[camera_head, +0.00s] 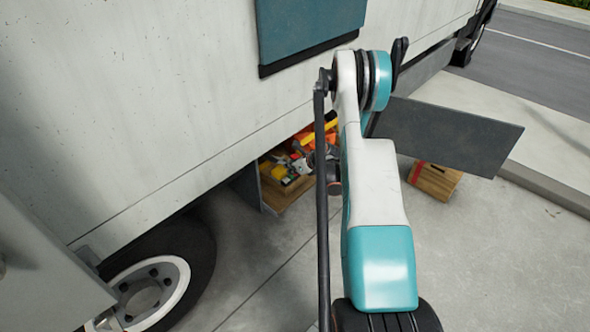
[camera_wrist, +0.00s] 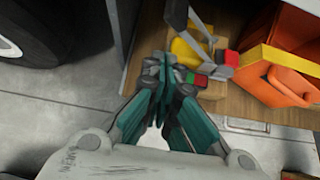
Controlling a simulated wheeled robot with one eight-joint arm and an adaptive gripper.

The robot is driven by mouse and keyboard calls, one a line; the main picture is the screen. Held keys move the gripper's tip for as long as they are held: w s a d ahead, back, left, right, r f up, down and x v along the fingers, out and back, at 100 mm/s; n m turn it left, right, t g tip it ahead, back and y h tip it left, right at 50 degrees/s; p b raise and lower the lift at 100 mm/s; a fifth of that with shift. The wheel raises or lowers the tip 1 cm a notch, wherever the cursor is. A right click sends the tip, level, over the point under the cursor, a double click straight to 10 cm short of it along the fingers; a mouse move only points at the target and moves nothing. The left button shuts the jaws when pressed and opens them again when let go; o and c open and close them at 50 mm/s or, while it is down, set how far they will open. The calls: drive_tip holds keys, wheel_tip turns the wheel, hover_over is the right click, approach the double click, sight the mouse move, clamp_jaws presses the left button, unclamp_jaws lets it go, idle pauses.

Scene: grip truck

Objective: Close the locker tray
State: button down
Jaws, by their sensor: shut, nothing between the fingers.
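The locker tray (camera_head: 272,197) is a wooden tray low under the side of the white truck, holding tools. In the wrist view its wooden floor (camera_wrist: 238,104) spreads at the upper right, with an orange toolbox (camera_wrist: 290,40) and yellow and red items on it. A pale handle-like bar (camera_wrist: 246,125) runs along its near edge. My gripper (camera_wrist: 168,70) is shut and empty, with its fingertips over the left part of the tray beside the yellow item. I cannot tell whether it touches anything.
The white truck side (camera_head: 150,90) fills the left. A truck wheel (camera_head: 150,290) stands left of the tray. A grey open panel (camera_head: 450,135) juts out right of my arm, above a wooden box (camera_head: 436,180) with a red stripe. Bare pavement (camera_head: 490,270) lies at the lower right.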

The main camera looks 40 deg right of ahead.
drive_tip(key=w+f+b, duration=0.2)
drive_tip(key=w, duration=0.4)
drive_tip(key=shift+w+a, duration=0.15)
drive_tip(key=shift+a, duration=0.1)
